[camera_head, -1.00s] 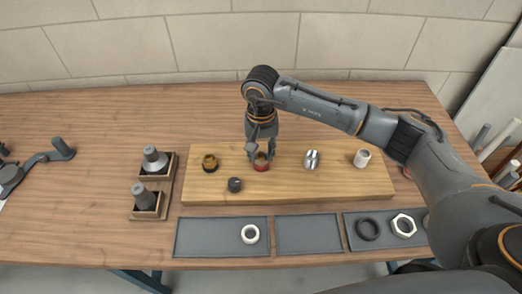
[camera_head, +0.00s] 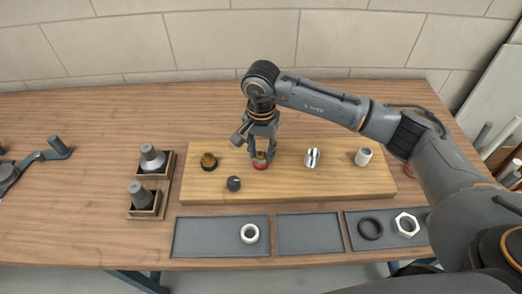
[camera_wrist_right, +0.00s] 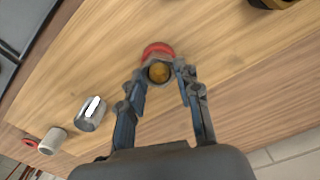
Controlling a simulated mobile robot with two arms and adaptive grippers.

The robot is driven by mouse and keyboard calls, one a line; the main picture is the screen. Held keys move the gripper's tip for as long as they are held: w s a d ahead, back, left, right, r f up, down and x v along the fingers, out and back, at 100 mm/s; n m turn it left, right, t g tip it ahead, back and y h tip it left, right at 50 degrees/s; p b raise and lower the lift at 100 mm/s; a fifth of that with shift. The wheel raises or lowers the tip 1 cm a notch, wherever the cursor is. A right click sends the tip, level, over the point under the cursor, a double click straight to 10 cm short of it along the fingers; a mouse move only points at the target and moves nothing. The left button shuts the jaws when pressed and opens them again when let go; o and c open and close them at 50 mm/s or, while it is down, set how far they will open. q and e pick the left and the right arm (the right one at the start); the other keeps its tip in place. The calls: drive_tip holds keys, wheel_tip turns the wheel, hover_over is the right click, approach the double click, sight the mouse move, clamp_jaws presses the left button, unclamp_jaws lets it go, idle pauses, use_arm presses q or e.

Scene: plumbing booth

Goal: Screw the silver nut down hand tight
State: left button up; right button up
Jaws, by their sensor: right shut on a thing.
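A silver fitting (camera_head: 312,158) with a bright metallic surface stands on the wooden board (camera_head: 290,195), right of my right gripper (camera_head: 261,160). It also shows at the left in the right wrist view (camera_wrist_right: 91,113). My right gripper points down and is shut on a short round fitting with a red base (camera_head: 260,167). In the right wrist view the fingertips (camera_wrist_right: 163,72) flank its brassy top inside a grey rim; the red base (camera_wrist_right: 157,49) shows beyond. The fingers partly hide this fitting.
On the board stand a brass fitting (camera_head: 208,162), a dark cap (camera_head: 233,183) and a white cylinder (camera_head: 363,157). Two wooden holders stand left.

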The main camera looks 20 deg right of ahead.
drive_tip(key=shift+m, duration=0.9)
drive_tip(key=o, duration=2)
drive_tip(key=shift+o, duration=0.2)
drive_tip(key=shift+r+p, duration=0.85)
drive_tip(key=shift+r, duration=1.7)
drive_tip(key=shift+f, duration=0.1)
